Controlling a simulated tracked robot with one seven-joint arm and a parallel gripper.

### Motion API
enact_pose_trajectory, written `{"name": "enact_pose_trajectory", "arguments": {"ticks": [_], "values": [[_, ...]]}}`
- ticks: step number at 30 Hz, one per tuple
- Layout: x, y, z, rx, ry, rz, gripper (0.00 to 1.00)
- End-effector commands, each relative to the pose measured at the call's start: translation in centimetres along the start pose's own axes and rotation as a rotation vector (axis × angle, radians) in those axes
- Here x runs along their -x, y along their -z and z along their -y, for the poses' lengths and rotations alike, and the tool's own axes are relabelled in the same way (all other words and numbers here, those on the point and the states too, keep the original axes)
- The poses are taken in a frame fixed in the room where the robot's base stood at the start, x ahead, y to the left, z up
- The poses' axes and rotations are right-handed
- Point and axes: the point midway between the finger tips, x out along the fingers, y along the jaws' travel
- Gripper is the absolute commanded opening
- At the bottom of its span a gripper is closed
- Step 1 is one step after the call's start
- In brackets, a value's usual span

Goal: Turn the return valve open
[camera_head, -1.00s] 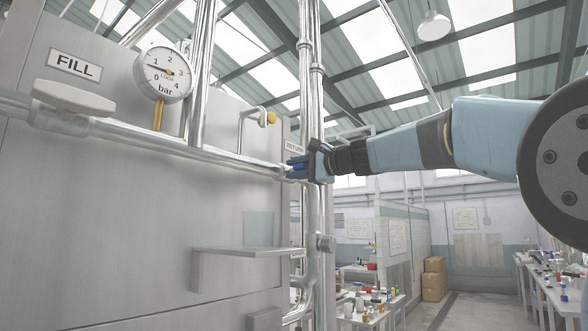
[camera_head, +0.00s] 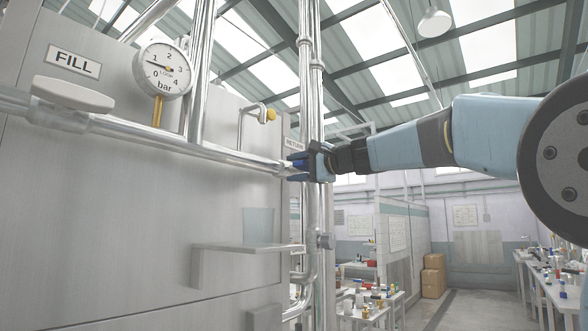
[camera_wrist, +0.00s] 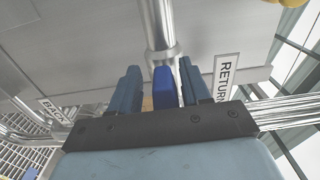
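The return valve's blue handle (camera_wrist: 162,88) shows in the wrist view, below a steel pipe joint and beside the RETURN label (camera_wrist: 224,78). My gripper (camera_wrist: 157,88) has its two grey-blue fingers apart, one on each side of the handle. A gap shows between the handle and the left finger; the right finger is close to it, and I cannot tell whether they touch. In the head view my gripper (camera_head: 296,166) is at the right end of the horizontal steel pipe (camera_head: 215,152). The valve body is mostly hidden there.
The FILL valve's pale handle (camera_head: 73,95) and a pressure gauge (camera_head: 163,69) are on the left. A shelf (camera_head: 235,249) with a translucent beaker (camera_head: 259,226) is below the pipe. Vertical steel pipes (camera_head: 315,100) stand close to my gripper. A BACK label (camera_wrist: 55,110) shows in the wrist view.

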Motion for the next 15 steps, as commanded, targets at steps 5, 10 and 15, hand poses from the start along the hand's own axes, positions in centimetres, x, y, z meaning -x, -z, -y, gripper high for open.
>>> {"name": "enact_pose_trajectory", "arguments": {"ticks": [5,10,15], "values": [[0.1,-0.1,0.2,0.001,0.003,0.001,0.47],[1.2,-0.1,0.3,0.002,0.005,-0.001,0.47],[4.0,-0.1,0.3,0.001,0.005,-0.002,0.47]]}}
